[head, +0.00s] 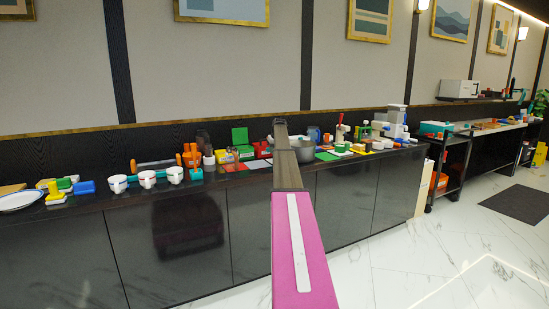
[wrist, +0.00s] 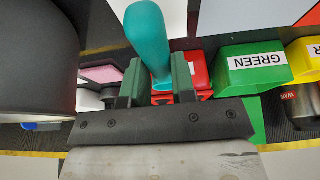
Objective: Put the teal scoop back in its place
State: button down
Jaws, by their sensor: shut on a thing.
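The teal scoop (wrist: 148,38) shows in the wrist view, upper middle, as a smooth, rounded teal handle. My gripper (wrist: 157,72) is shut on it, with one green finger pad on each side. The scoop's far end is hidden by the fingers and gripper body. In the head view my arm reaches to the counter and hides the scoop. A red bin (wrist: 197,72) lies behind the right finger, with a green bin (wrist: 250,70) labelled GREEN beside it. A yellow bin (wrist: 305,57) is at the right edge.
A large dark rounded vessel (wrist: 35,50) stands close to the left of the fingers. In the head view a grey pot (head: 303,150) is right of my arm. White cups (head: 147,179) stand along the counter at left. The floor (head: 390,265) in front is clear.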

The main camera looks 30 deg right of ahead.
jog(key=shift+d+f, duration=0.2)
jog(key=shift+f, duration=1.9)
jog(key=shift+f, duration=0.1)
jog(key=c, duration=0.9)
grip_release()
jog(key=shift+c, duration=0.2)
jog(key=v, duration=1.2)
